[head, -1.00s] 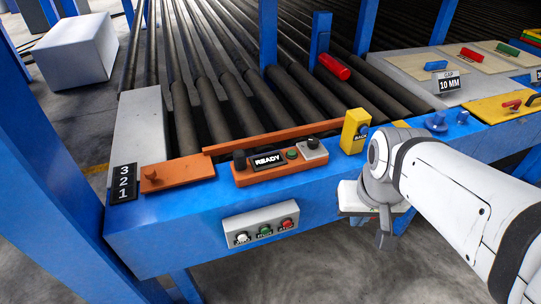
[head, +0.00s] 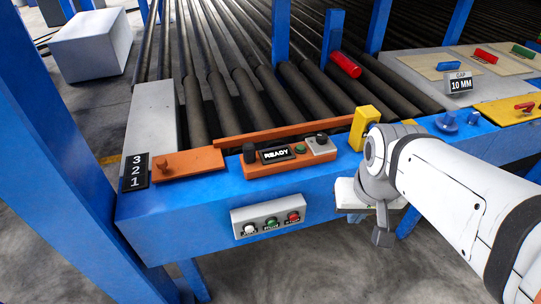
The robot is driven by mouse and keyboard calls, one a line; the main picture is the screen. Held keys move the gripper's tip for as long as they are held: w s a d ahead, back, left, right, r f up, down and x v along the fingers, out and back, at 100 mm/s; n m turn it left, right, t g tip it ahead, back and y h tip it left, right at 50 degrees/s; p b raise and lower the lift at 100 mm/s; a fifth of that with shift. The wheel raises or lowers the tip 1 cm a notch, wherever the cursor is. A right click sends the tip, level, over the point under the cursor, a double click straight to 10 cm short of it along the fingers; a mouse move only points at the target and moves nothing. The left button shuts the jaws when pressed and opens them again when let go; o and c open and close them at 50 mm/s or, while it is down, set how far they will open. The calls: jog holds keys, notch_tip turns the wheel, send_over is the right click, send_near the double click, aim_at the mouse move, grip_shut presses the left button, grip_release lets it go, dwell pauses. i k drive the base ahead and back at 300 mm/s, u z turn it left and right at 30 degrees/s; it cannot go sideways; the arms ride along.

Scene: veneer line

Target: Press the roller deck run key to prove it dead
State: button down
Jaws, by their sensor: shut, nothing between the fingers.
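A grey key box (head: 268,217) is fixed to the front face of the blue roller deck frame (head: 190,207). It carries a white key (head: 250,228), a green key (head: 271,222) and a red key (head: 293,216); their small labels are too blurred to read. Above it, an orange panel (head: 262,171) has a lit READY display (head: 276,154), a small green button (head: 300,149) and black knobs. My gripper (head: 382,238) is shut and empty, pointing down in front of the frame, right of the key box and apart from it.
A yellow box (head: 364,127) stands on the frame just behind my arm. Open floor shows below the frame.

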aim_at(272, 223)
jog(key=z, duration=5.5)
jog(key=i, duration=0.6)
jog(key=z, duration=5.95)
jog(key=i, duration=0.5)
jog(key=u, duration=0.05)
